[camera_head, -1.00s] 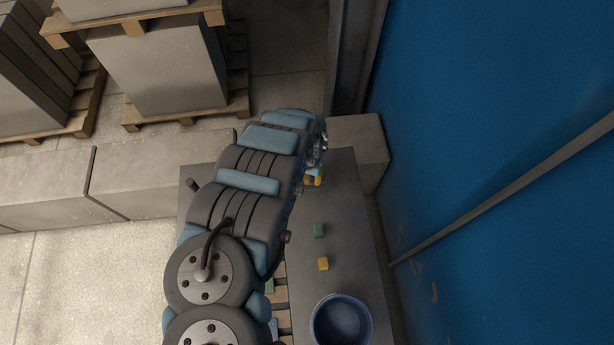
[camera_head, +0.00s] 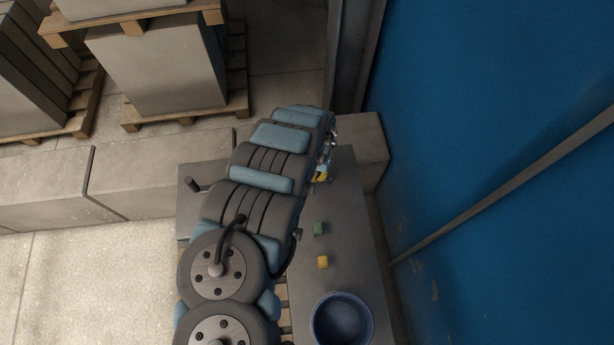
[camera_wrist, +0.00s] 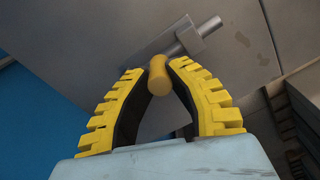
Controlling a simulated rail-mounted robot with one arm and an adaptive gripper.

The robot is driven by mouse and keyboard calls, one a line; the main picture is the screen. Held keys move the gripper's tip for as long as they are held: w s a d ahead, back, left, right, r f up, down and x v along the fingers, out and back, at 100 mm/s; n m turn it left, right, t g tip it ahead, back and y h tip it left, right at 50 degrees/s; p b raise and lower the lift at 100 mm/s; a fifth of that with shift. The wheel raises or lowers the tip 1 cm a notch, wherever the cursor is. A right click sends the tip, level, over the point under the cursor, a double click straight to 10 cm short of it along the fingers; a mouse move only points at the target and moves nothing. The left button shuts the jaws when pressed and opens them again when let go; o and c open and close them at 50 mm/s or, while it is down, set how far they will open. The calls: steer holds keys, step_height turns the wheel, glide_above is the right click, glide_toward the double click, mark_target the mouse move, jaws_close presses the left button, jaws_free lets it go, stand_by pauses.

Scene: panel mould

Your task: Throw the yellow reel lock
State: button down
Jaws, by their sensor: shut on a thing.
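The yellow reel lock shows in the wrist view as a yellow-orange cylindrical knob (camera_wrist: 158,78) beside a grey metal bolt and bracket (camera_wrist: 188,40) on a grey plate. My gripper (camera_wrist: 157,68) has yellow ribbed fingers, and its tips are shut on the knob, one on each side. In the head view my arm covers most of this area. Only a bit of yellow at my gripper (camera_head: 321,176) shows past the arm, near the far end of the grey table, and the lock cannot be made out there.
A blue round bowl (camera_head: 342,322) stands at the near end. A blue wall (camera_head: 500,150) rises on the right. A dark handle (camera_head: 193,184) shows left of my arm.

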steer(key=shift+w+d, duration=0.15)
steer(key=shift+d, duration=1.15)
steer(key=c, duration=1)
jaws_free()
steer(key=shift+d, duration=0.2)
steer(key=shift+o, duration=0.2)
steer(key=shift+a, duration=0.1)
steer(key=shift+r, duration=0.15)
steer(key=shift+w+r, duration=0.1)
steer(key=shift+r, duration=0.85)
step_height(320, 180, up, 10)
steer(key=shift+f, duration=0.1)
